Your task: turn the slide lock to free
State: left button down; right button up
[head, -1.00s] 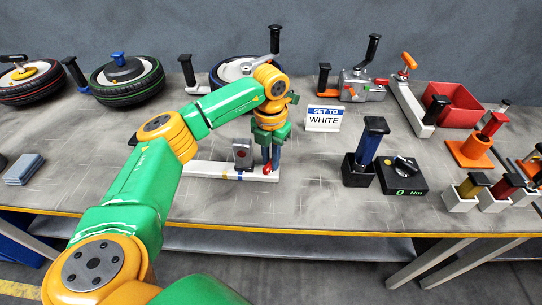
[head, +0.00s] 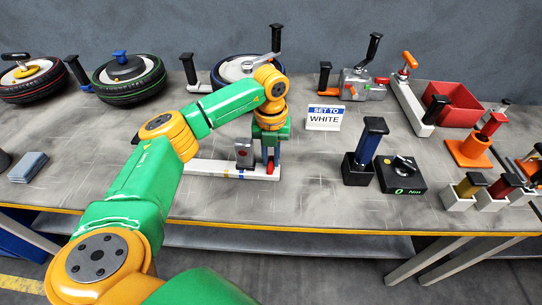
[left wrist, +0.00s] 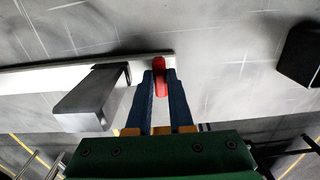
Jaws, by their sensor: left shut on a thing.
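The white slide rail (head: 208,168) lies on the table, with blue and yellow marks on its front face. A grey slide block (head: 244,152) stands on it near its right end. The red lock lever (head: 270,168) is at the right end of the rail. My left gripper (head: 271,160) points down over that end, shut on the red lever. In the left wrist view the lever (left wrist: 160,76) shows between the blue fingertips (left wrist: 162,82), beside the grey block (left wrist: 92,98). The fingers hide part of the lever. My right gripper is not in view.
A "SET TO WHITE" sign (head: 324,118) stands right of my gripper. A blue-handled tool in a black holder (head: 358,170) and a black torque dial (head: 402,176) stand farther right. Tyres (head: 130,80) line the back. The table front is mostly clear.

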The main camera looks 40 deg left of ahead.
aim_at(271, 161)
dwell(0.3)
pick_arm(q)
jog(key=c, duration=0.8)
grip_release()
notch_tip(271, 161, up, 7)
jog(key=shift+r+b, duration=0.1)
jog(key=shift+b, duration=0.6)
